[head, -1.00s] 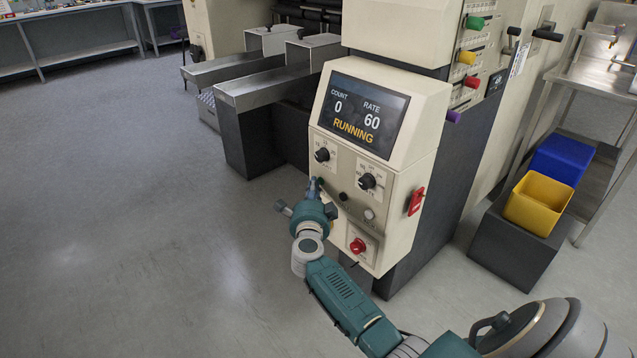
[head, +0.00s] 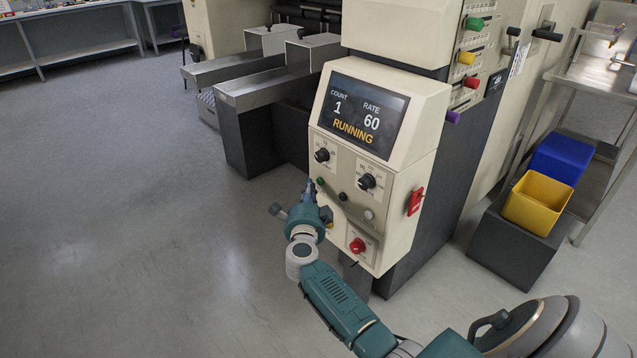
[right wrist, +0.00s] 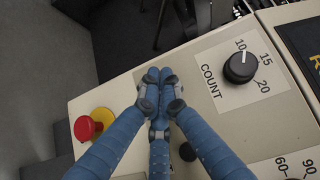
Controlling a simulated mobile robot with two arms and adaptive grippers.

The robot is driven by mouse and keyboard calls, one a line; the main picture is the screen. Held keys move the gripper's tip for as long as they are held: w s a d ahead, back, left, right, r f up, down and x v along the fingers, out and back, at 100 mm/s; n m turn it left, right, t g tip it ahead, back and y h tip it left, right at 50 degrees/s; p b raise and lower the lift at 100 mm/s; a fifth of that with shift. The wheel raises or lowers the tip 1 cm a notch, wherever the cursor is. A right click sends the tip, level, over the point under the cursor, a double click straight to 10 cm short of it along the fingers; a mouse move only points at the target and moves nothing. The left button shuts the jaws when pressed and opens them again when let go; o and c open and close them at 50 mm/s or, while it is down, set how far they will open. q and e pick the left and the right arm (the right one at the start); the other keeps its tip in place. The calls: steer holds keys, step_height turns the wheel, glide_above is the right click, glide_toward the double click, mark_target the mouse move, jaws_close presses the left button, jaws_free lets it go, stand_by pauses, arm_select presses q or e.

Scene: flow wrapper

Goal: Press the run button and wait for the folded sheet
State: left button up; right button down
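The control panel's green button (head: 321,182) sits below the left knob; a black button (head: 343,197) and a pale one (head: 369,214) lie along the same row. The screen (head: 360,112) reads COUNT 1, RATE 60, RUNNING. My right gripper (head: 310,186) is just left of the green button, with a small gap seeming to show. In the right wrist view its blue fingers (right wrist: 157,76) meet at the tips, shut and empty, and the green button is not visible there. No folded sheet is visible on the metal trays (head: 270,88). My left gripper is not in view.
A red switch (head: 416,200) is on the panel's right side. Yellow (head: 538,203) and blue (head: 562,158) bins stand at right. The floor at left is clear.

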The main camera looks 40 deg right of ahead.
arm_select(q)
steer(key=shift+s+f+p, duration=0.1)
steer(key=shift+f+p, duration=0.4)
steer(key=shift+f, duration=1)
arm_select(e)
steer(key=shift+s+a, duration=0.2)
steer(key=shift+a, duration=2.3)
